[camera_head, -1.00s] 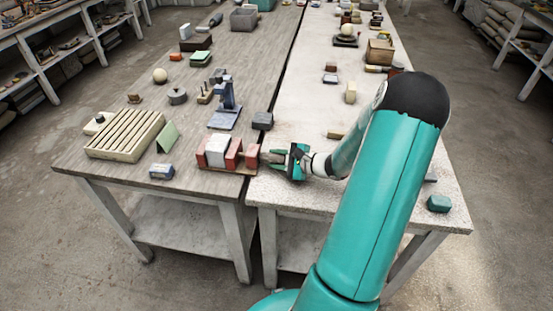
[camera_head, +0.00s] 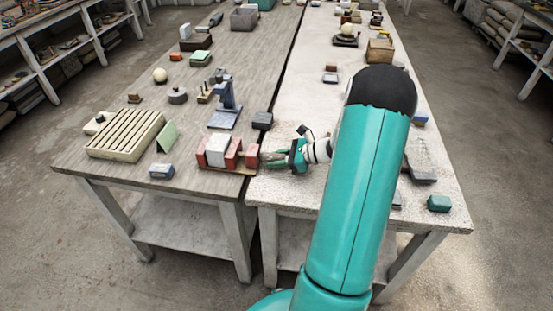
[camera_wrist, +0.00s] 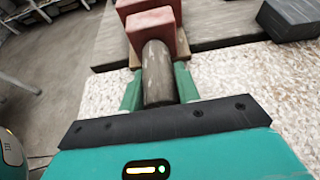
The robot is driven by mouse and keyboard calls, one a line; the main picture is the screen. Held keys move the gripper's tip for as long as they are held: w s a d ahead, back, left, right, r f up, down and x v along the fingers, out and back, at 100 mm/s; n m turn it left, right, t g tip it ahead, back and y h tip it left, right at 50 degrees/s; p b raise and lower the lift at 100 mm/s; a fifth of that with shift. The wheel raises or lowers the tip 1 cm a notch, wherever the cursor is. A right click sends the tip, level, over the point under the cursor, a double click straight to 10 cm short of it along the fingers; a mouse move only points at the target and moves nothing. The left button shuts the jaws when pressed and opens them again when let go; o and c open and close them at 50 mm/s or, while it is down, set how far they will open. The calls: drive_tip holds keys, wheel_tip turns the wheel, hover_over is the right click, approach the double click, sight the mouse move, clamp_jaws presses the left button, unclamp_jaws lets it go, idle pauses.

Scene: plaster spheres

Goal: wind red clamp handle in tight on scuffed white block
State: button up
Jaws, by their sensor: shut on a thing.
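The red clamp (camera_head: 233,159) sits on the left table near its front right corner. The white block (camera_head: 216,150) stands between its red jaws; its scuffs are too small to make out. No gap shows between block and jaws at this size. The clamp's handle, a brownish-grey cylinder (camera_wrist: 157,72), sticks out from a red end block (camera_wrist: 152,30) in the wrist view. My gripper (camera_head: 272,159) is shut on this handle from the right, with one green finger on each side (camera_wrist: 158,88). The white block is hidden in the wrist view.
A dark grey block (camera_head: 262,120) lies behind the clamp, and a blue stand (camera_head: 224,105) is behind the white block. The speckled table (camera_head: 300,198) is bare below my gripper.

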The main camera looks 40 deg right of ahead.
drive_tip(key=m+g+y, duration=0.1)
drive_tip(key=m+y, duration=0.1)
drive_tip(key=m, duration=0.1)
drive_tip(key=shift+a, duration=0.1)
drive_tip(key=shift+m+g+y, duration=0.6)
drive_tip(key=shift+m+y, duration=0.3)
drive_tip(key=shift+m, duration=0.5)
drive_tip(key=o, duration=0.7)
drive_tip(key=shift+s+r, duration=0.1)
drive_tip(key=v, duration=1.3)
drive_tip(key=shift+s+d, duration=0.2)
drive_tip(key=shift+d, duration=0.15)
